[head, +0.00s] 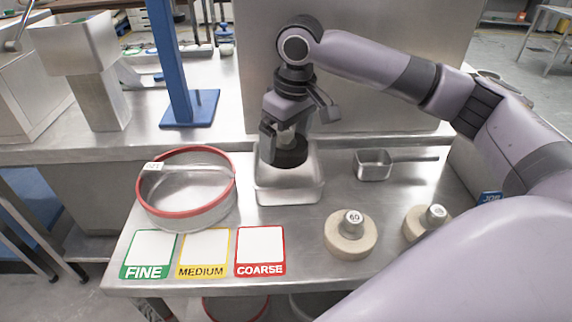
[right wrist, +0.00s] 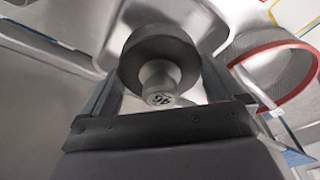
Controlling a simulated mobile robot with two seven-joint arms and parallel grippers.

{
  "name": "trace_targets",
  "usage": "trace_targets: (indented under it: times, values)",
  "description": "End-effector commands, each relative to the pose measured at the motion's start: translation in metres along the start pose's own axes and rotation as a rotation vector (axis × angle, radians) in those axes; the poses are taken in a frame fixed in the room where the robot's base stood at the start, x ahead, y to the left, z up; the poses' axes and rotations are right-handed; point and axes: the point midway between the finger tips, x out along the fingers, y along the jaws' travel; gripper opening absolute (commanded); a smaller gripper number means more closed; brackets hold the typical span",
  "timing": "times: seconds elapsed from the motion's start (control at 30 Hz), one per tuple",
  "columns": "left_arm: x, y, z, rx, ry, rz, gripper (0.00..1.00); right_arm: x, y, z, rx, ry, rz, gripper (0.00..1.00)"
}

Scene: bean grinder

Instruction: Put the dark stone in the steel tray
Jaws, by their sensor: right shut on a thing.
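The dark stone (head: 290,157) is a round black disc with a pale knob on top. My right gripper (head: 287,138) is shut on its knob and points down. The stone also shows in the right wrist view (right wrist: 150,43), with its marked knob (right wrist: 160,80) between the fingers. The steel tray (head: 290,192) is a square, open metal pan at the middle of the bench. The stone is at the tray's opening, toward its back side; I cannot tell whether it touches the tray floor. My left gripper is not in view.
A red-rimmed sieve (head: 187,212) stands just left of the tray. FINE, MEDIUM and COARSE cards (head: 260,248) lie in front. Two pale stones (head: 350,240) (head: 418,222) and a small scoop (head: 374,166) are at the right. A blue post (head: 172,70) stands behind left.

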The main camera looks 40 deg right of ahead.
Motion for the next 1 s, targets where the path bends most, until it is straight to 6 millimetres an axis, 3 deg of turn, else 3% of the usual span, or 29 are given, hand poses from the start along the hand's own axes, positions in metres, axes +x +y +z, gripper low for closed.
trace_targets:
  times: [0.27,0.53,0.9,0.93,1.0]
  values:
    - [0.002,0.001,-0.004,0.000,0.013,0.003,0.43,0.020,0.000,0.003,0.001,0.003,0.000,0.40]
    - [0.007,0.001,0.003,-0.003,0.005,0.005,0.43,0.056,0.000,0.008,0.001,0.003,0.000,0.40]
    - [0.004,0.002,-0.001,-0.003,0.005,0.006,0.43,0.058,0.000,0.008,0.001,0.003,-0.001,0.40]
    - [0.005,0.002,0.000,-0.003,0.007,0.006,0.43,0.059,0.000,0.009,0.001,0.001,0.000,1.00]
    - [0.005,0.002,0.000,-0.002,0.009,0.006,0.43,0.060,0.000,0.009,0.001,0.001,0.000,1.00]
